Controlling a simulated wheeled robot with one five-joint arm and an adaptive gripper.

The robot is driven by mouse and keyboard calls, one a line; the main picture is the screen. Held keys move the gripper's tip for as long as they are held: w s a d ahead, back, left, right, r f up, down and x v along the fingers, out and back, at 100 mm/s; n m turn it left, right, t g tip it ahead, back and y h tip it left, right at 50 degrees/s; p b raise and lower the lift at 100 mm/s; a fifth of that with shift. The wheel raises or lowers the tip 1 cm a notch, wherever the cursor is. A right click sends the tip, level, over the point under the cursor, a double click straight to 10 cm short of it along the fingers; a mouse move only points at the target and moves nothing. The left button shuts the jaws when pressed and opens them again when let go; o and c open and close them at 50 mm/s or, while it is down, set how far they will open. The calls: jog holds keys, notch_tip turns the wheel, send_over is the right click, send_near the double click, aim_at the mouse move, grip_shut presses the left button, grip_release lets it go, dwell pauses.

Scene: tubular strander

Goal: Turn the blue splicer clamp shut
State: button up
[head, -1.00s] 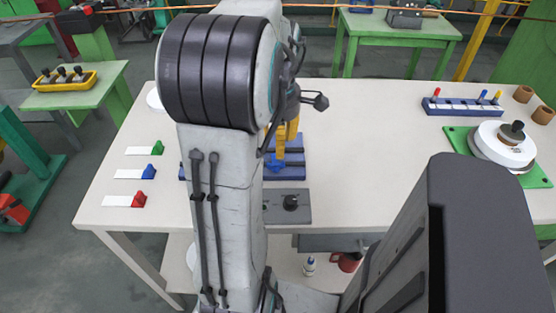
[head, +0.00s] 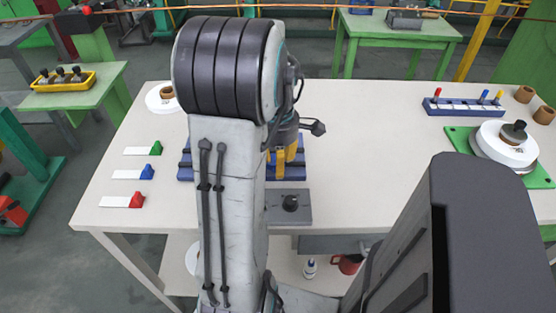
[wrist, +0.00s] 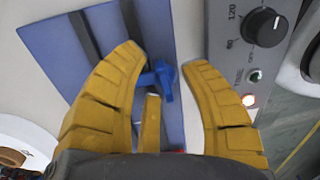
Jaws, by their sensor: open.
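The blue splicer clamp (wrist: 163,80) shows in the wrist view as a small blue lever on a blue base plate (wrist: 157,30) with dark rails. My gripper (wrist: 165,62) is open, with one yellow finger on each side of the clamp. The left finger is close to the clamp's arm; I cannot tell whether they touch. A shorter yellow piece stands just below the clamp. In the head view my gripper (head: 284,163) is low over the blue base (head: 299,172), and my arm hides much of that base. The clamp cannot be made out there.
A grey control box (head: 300,208) with a black knob sits at the table's front edge, right of the clamp in the wrist view. Red, blue and green tagged cards lie left. A blue rack (head: 462,107) and white spool (head: 500,150) stand right. The table between is clear.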

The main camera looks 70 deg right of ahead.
jog(key=shift+c, duration=0.3)
grip_shut()
jog(key=shift+m, duration=0.7)
jog(key=shift+o, duration=0.3)
grip_release()
